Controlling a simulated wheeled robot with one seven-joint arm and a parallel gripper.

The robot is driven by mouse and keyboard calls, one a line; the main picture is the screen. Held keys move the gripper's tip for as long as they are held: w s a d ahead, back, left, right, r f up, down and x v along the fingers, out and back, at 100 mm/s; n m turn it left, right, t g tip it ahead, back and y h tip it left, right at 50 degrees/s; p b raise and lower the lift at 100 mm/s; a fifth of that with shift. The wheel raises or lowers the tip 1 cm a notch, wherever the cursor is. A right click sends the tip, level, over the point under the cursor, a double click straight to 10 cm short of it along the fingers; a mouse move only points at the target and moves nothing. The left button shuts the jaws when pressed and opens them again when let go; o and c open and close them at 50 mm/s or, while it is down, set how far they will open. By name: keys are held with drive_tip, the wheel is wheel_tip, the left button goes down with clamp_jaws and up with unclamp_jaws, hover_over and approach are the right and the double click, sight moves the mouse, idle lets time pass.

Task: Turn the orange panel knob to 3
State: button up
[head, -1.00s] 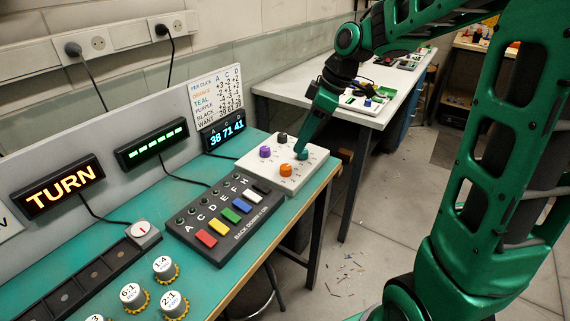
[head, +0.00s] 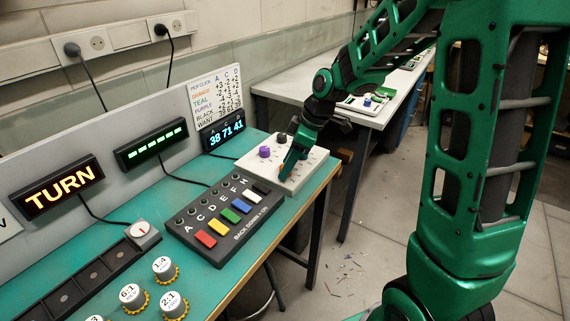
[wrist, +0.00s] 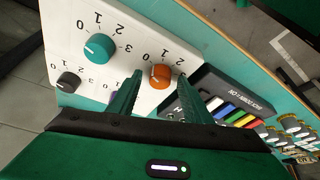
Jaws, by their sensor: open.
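The orange knob (wrist: 160,75) sits on the white panel (wrist: 70,22) among printed numbers. Its setting is too small to read surely. My gripper (wrist: 160,74) is open over the panel, with one finger on each side of the orange knob. I cannot tell whether either finger touches it. In the head view my gripper (head: 286,170) reaches down onto the panel and hides nearly all of the orange knob. The small display (head: 224,134) reads 38 71 41.
The teal knob (wrist: 99,47) is close beside the orange one. The purple knob (head: 264,152) and black knob (head: 282,138) share the panel. A dark box with coloured keys (head: 226,222) stands just left of it. A lit sign (head: 63,187) reads TURN.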

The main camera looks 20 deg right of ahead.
drive_tip(key=shift+c, duration=0.7)
drive_tip(key=c, duration=0.9)
drive_tip(key=shift+a, duration=0.25)
drive_tip(key=shift+d, duration=0.15)
